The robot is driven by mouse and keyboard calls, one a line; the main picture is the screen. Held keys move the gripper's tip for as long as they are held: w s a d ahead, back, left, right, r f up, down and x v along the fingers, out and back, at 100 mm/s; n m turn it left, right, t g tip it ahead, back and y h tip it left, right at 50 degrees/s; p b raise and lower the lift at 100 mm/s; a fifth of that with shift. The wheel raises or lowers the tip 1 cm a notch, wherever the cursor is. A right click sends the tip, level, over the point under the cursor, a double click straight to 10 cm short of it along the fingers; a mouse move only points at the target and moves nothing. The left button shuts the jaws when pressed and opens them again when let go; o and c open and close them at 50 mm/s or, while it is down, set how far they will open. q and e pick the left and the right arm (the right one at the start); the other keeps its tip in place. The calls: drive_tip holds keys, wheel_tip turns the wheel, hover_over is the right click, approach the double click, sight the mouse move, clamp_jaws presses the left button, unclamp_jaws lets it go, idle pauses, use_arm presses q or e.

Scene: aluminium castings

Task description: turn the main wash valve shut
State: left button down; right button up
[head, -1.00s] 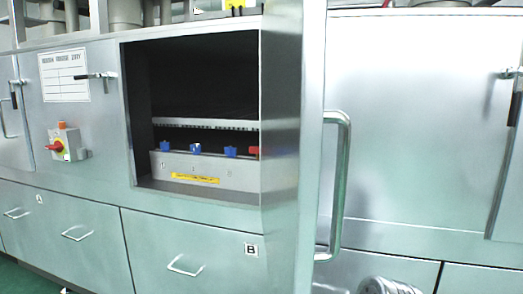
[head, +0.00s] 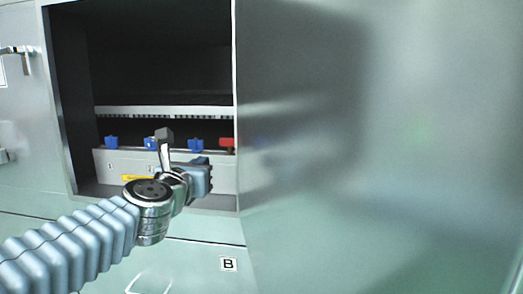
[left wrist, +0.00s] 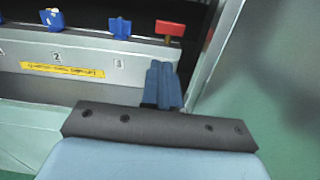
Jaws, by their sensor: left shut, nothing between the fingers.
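A row of valves stands along a grey panel inside the open cabinet. The red valve handle (head: 227,142) is at the right end, close to the door; in the left wrist view (left wrist: 170,28) its bar lies crosswise on its stem. Blue valve handles (head: 195,145) stand to its left, and one also shows in the left wrist view (left wrist: 120,27). I cannot read which is the main wash valve. My left gripper (head: 208,170) is shut and empty in front of the panel; in the left wrist view its fingertips (left wrist: 163,66) are below the red handle, apart from it. My right gripper is not in view.
The open cabinet door (head: 330,150) fills the right side, close beside the red handle. A yellow label (left wrist: 62,70) is on the panel. A ribbed rail (head: 160,112) runs above the valves. The cabinet's left wall and sill border the opening.

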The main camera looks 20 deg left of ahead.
use_arm(q)
drive_tip(key=r, duration=0.1)
drive_tip(key=p, duration=0.2)
approach(224, 142)
drive_tip(key=x, duration=0.6)
drive_tip(key=shift+w+a, duration=0.15)
drive_tip(key=shift+w, duration=0.25)
drive_tip(key=shift+f, duration=0.1)
